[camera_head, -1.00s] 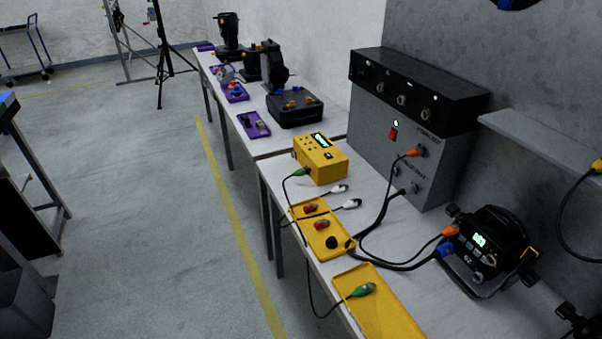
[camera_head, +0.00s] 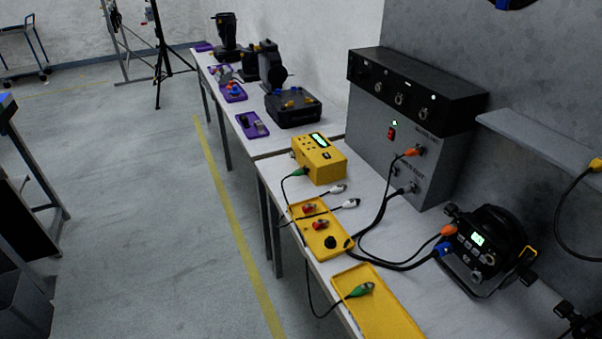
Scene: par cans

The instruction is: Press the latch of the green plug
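A green plug (camera_head: 300,172) sits at the front left side of the yellow box (camera_head: 322,163), with a black cable hanging down from it. A second green plug (camera_head: 361,290) lies on the near yellow tray (camera_head: 382,312), on the other end of what looks like the same cable. The latch is too small to make out on either plug. Neither of my grippers is in view.
A yellow tray (camera_head: 331,253) holds red-ended connectors and a black cap. White plugs (camera_head: 350,203) lie on the table. A grey power cabinet (camera_head: 390,155) and a lamp (camera_head: 487,245) stand behind. Floor left of the table is clear.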

